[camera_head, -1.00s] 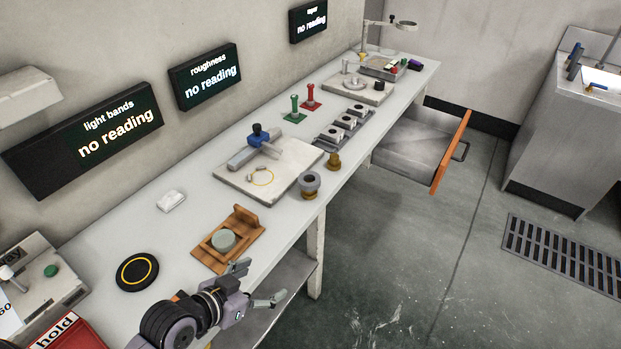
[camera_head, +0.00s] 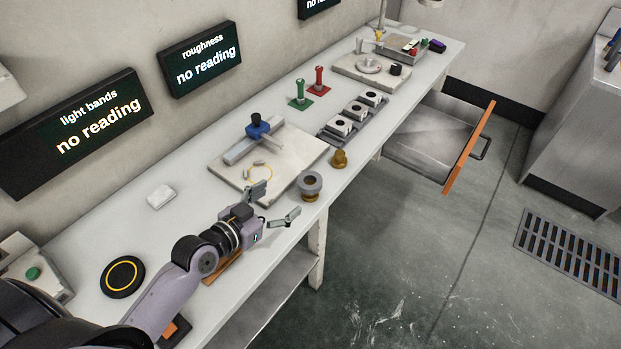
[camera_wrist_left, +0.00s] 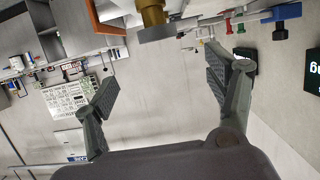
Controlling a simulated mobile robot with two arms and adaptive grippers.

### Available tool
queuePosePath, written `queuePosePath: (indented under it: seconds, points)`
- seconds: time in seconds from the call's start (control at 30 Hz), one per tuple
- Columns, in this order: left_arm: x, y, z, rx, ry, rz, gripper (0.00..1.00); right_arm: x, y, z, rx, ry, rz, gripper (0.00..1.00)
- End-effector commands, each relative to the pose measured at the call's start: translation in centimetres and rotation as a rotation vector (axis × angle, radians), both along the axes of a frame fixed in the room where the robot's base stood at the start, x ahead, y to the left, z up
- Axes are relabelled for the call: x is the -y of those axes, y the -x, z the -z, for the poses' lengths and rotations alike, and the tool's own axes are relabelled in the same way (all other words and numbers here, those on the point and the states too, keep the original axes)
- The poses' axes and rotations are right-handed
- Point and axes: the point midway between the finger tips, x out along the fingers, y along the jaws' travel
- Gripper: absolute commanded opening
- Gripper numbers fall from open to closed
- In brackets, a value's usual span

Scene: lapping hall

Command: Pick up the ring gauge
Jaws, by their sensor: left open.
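The ring gauge looks to be the grey ring (camera_head: 310,181) on a brass base at the bench's front edge. My left gripper (camera_head: 274,203) is open and empty, just left of the ring and apart from it, its fingers pointing towards it. In the left wrist view the grey ring (camera_wrist_left: 157,34) and its brass base (camera_wrist_left: 152,14) show upside down at the top, beyond the open left gripper (camera_wrist_left: 160,75). My right gripper is in neither view.
A brass piece (camera_head: 339,159) stands just beyond the ring. A pale plate (camera_head: 229,172) with a blue-topped device lies behind it. A tray of blocks (camera_head: 328,135) is farther along. My arm mostly hides a wooden stand (camera_head: 224,271). An open drawer (camera_head: 432,160) juts out to the right.

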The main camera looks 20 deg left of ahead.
Motion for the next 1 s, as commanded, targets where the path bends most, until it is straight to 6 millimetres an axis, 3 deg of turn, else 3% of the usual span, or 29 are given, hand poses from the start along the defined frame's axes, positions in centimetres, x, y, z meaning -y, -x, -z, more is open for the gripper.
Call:
queuePosePath:
  seconds: [0.13, 0.3, 0.53, 1.0]
  points:
    - [1.1, -3.0, 0.6, 0.001, 0.003, 0.000, 0.78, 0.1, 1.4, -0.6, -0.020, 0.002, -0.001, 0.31]
    - [2.1, -5.6, 1.6, 0.000, 0.002, 0.000, 0.78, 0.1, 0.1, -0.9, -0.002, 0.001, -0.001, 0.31]
    - [2.6, -7.0, 2.2, 0.000, 0.000, 0.001, 0.78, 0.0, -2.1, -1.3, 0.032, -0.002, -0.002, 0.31]
    - [4.4, -11.3, 3.9, -0.001, 0.000, 0.002, 0.78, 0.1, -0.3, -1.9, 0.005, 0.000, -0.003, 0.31]
